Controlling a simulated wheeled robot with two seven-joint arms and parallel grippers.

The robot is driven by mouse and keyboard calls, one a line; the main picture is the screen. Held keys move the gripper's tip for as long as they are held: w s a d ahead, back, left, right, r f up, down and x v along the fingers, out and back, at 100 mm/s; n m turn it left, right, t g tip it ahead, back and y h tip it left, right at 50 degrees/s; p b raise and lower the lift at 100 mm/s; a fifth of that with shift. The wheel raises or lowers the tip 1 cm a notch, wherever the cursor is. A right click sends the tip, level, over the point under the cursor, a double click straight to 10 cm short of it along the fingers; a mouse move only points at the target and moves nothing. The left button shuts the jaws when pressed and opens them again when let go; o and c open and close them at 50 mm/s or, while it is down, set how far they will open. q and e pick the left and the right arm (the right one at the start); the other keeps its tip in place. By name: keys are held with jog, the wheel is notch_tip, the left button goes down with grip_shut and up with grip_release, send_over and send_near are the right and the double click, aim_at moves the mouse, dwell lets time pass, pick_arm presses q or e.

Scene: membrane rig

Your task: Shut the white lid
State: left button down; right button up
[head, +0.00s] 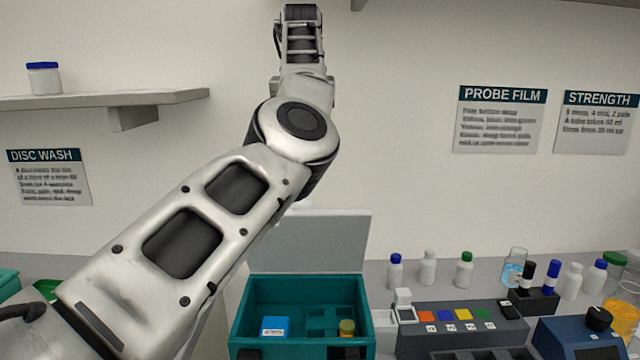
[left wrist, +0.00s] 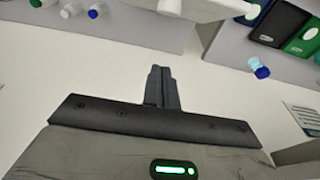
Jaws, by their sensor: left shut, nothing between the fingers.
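The white lid (head: 310,241) stands raised at the back edge of a teal box (head: 300,341), nearly upright against the wall side. The arm reaches up to the top of the head view, well above the lid. In the left wrist view my left gripper (left wrist: 162,88) has its fingers together with nothing between them. My right gripper is in neither view.
Right of the box stand a grey block with coloured squares (head: 459,328), several bottles (head: 428,267), a beaker (head: 514,266) and a blue device (head: 580,340). A wall shelf (head: 100,98) with a blue-capped jar (head: 43,79) is at the upper left.

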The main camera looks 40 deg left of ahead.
pick_arm(q)
notch_tip(320, 180, down, 10)
jog(key=s+d, duration=0.1)
jog(key=s, duration=0.1)
jog(key=shift+f, duration=0.2)
jog(key=shift+d, duration=0.1)
dwell(0.4)
